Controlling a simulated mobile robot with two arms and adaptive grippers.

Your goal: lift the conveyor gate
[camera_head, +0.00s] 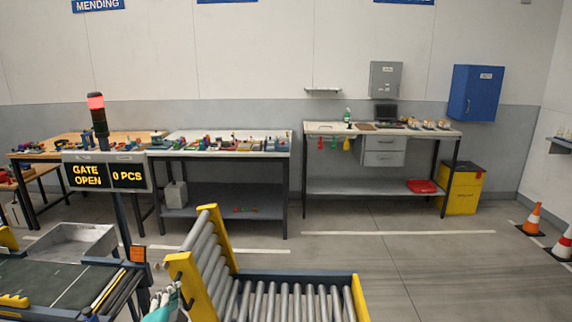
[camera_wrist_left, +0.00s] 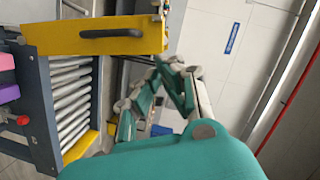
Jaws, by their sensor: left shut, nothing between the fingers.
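The conveyor gate (camera_head: 211,262) is a roller section with yellow side plates, and it stands tilted steeply up at the left end of the lower roller bed. In the left wrist view a yellow plate of the gate (camera_wrist_left: 60,38) shows with a dark bar handle (camera_wrist_left: 111,33) on it. My left gripper (camera_head: 172,292), teal and grey, is at the bottom of the head view, just left of the gate's yellow side and partly cut off. In the left wrist view its fingers (camera_wrist_left: 173,66) are shut and empty, close to the plate's end. My right gripper is not in view.
A sign (camera_head: 106,172) on a post reads "GATE OPEN" and "0 PCS", with a red lamp (camera_head: 96,101) lit above. A dark belt conveyor (camera_head: 50,283) lies left. The lower roller bed (camera_head: 290,300) is empty.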

